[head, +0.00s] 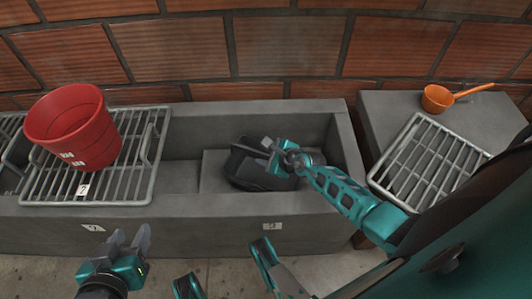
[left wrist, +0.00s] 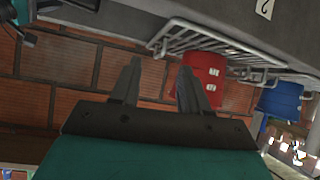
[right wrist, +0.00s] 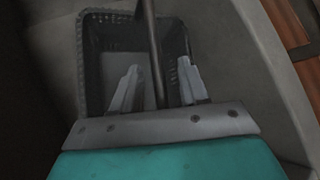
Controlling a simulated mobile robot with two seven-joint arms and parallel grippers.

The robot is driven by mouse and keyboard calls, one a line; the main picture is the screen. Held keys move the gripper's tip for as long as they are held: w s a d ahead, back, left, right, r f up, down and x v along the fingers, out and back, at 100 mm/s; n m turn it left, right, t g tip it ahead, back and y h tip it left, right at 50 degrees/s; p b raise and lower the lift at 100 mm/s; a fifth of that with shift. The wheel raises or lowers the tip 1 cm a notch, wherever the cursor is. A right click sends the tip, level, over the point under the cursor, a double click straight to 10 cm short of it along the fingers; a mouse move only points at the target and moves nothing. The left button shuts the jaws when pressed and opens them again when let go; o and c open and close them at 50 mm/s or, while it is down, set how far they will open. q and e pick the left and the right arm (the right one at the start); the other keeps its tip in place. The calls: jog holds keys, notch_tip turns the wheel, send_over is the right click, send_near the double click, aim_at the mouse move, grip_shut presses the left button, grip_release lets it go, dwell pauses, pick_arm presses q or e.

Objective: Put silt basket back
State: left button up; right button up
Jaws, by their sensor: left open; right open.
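The dark grey silt basket (head: 247,168) sits inside the open right section of the stone trough (head: 185,178). My right gripper (head: 276,150) is at the basket's upper right side in the head view and hides part of it. In the right wrist view, the basket (right wrist: 98,50) lies behind the open fingers (right wrist: 158,90), with its thin handle bar (right wrist: 152,45) passing between them. Whether a finger touches the bar, I cannot tell. My left gripper (head: 130,243) is open and empty in front of the trough; its fingers (left wrist: 155,85) also show in the left wrist view.
A red bucket (head: 72,128) stands on a wire grate (head: 115,198) over the trough's left section. A second grate (head: 425,160) leans or lies by the right ledge, where an orange ladle (head: 440,97) rests. The brick wall (head: 180,50) closes off the back.

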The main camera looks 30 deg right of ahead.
jog(key=shift+r, duration=0.1)
jog(key=p+v, duration=0.3)
jog(key=v, duration=0.1)
jog(key=shift+r, duration=0.2)
jog(key=p+v, duration=0.3)
jog(key=v, duration=0.5)
jog(key=a+r+m+t, duration=0.4)
jog(key=r+m, duration=0.6)
jog(key=m, duration=1.1)
pick_arm(q)
jog(key=r, duration=0.1)
jog(key=a+r, duration=0.1)
jog(key=r, duration=0.1)
jog(key=shift+s+a+y, duration=0.25)
jog(key=shift+s+y, duration=0.15)
pick_arm(e)
jog(key=s+a+m+g, duration=0.1)
jog(key=s+a+m, duration=0.2)
jog(key=m, duration=0.8)
jog(key=s+a+m+g, duration=0.2)
jog(key=s+a+m, duration=0.1)
jog(key=m, duration=0.8)
jog(key=shift+s+a+r+m, duration=0.2)
jog(key=shift+a+r+m, duration=0.1)
jog(key=shift+a+r, duration=0.25)
